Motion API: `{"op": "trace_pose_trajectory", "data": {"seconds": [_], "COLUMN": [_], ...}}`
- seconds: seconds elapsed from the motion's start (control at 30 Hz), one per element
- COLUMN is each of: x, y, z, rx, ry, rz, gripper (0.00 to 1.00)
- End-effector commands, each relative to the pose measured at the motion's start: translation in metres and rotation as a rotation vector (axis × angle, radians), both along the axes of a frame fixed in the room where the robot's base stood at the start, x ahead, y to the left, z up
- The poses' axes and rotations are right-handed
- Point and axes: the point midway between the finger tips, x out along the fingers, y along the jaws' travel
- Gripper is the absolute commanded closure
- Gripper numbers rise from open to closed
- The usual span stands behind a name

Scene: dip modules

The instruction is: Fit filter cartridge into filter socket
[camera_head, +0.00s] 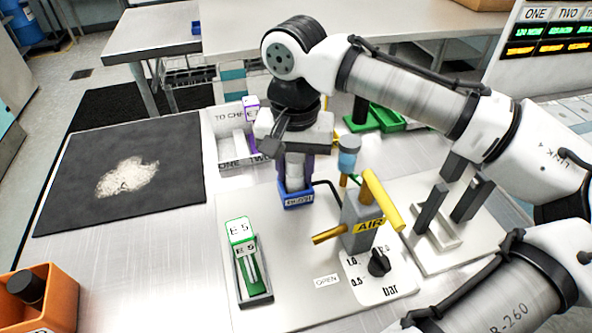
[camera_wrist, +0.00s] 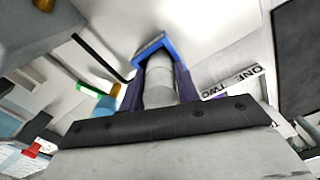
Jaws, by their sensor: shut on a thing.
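The filter cartridge (camera_head: 295,172) is a pale grey-white cylinder between the fingers of my gripper (camera_head: 296,170). My gripper points down and is shut on it. The blue filter socket (camera_head: 298,201) with a white label stands on the pale board directly below. The cartridge's lower end is at the socket's mouth; I cannot tell how deep it sits. In the wrist view the cartridge (camera_wrist: 160,78) runs between the two dark fingers (camera_wrist: 159,92) toward the blue socket rim (camera_wrist: 152,45). The cartridge's upper part is hidden by my gripper.
An AIR valve (camera_head: 362,222) with yellow handle stands close right of the socket. A green E5 module (camera_head: 241,236) is in a holder at front left. A dark mat (camera_head: 75,200) lies left.

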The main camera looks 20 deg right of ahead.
Motion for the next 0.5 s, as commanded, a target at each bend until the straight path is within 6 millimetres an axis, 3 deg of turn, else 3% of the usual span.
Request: {"op": "trace_pose_trajectory", "data": {"seconds": [0.33, 0.37, 0.5], "x": [-0.0002, -0.0002, -0.0002], "y": [0.0003, 0.0002, 0.0001], "z": [-0.0024, -0.0025, -0.0019], "rx": [0.001, 0.001, 0.000], "ry": [0.001, 0.000, 0.000], "rz": [0.000, 0.000, 0.000], "gripper": [0.91, 0.67, 0.49]}}
